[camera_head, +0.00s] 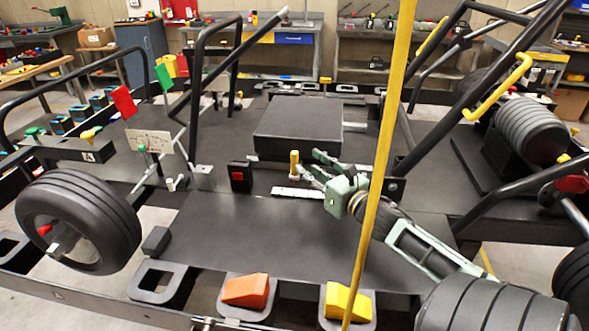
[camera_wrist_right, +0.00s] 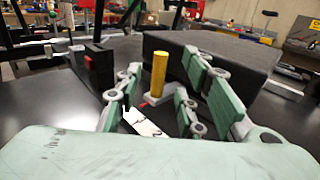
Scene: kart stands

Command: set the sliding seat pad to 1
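The black seat pad (camera_head: 297,128) lies flat on the kart's dark deck, near the middle of the head view; it also shows behind the peg in the wrist view (camera_wrist_right: 215,52). A yellow upright peg (camera_head: 294,160) stands at its front edge, and shows in the wrist view (camera_wrist_right: 159,72). A white marked strip (camera_head: 297,192) lies in front of the peg; its markings are too small to read. My right gripper (camera_head: 308,172) is open, with its green-padded fingers either side of the peg in the wrist view. No grip on the peg shows. My left gripper is not in view.
A black box with a red button (camera_head: 240,177) stands left of the peg. A yellow pole (camera_head: 381,160) crosses the head view in front of my right arm. Orange (camera_head: 246,291) and yellow wedges (camera_head: 347,301) sit at the front. The deck's front (camera_head: 270,235) is clear.

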